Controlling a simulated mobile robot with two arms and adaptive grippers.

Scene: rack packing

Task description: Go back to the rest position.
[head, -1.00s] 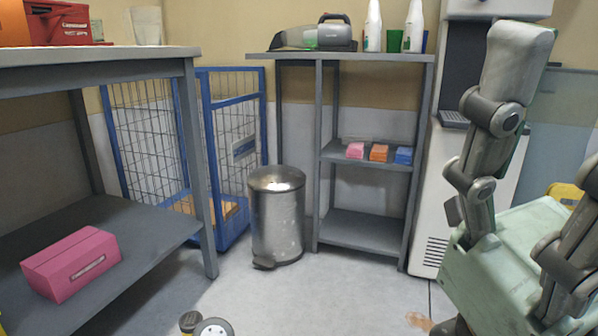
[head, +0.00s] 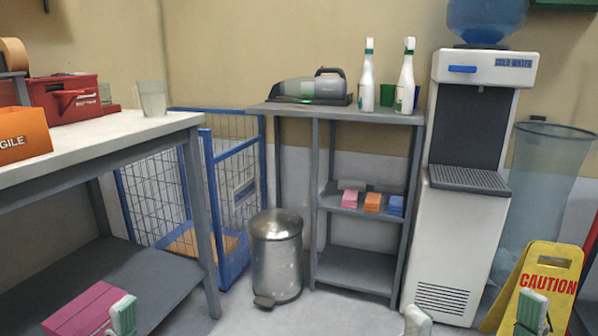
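The task names no object, only my rest position. My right gripper (head: 474,318) shows at the bottom right as two pale fingertips standing well apart. It is open, and no object shows between the tips. One white and green fingertip of my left gripper (head: 123,315) shows at the bottom left, in front of the pink box (head: 82,311). Its other finger is not visible, so I cannot tell whether it is open. Both arms are otherwise below the picture.
A workbench (head: 110,135) stands at the left. A bin (head: 277,258), a shelf unit (head: 350,270) and a water cooler (head: 455,245) stand ahead. A yellow caution sign (head: 540,278) is at the right, by a tall translucent bin (head: 550,175). A blue wire cage (head: 233,200) stands behind the bench.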

